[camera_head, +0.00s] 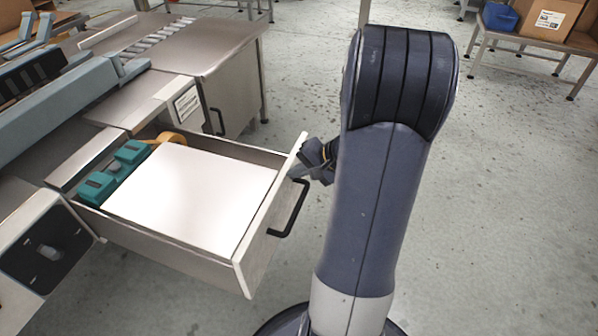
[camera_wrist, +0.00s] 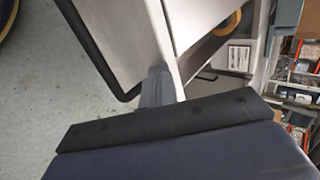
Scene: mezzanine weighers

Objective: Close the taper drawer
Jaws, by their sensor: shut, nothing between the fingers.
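The taper drawer (camera_head: 259,239) is pulled out from the metal bench, with a white front and a black bar handle (camera_head: 291,211). Inside it lie a large white sheet or box, teal items and a tape roll. My gripper (camera_head: 313,158) is by the outer side of the drawer front, near its far upper corner, partly hidden behind my arm. In the wrist view the shut grey fingers (camera_wrist: 157,84) meet or nearly meet the drawer front (camera_wrist: 135,38); I cannot tell if they touch. The handle (camera_wrist: 100,55) is left of them there.
The metal bench (camera_head: 205,50) with a blue-grey machine (camera_head: 65,105) stands behind and left of the drawer. A cabinet with a handle is beyond it. A table with a cardboard box (camera_head: 547,18) and blue bin is at the far right. The floor (camera_head: 500,200) on the right is clear.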

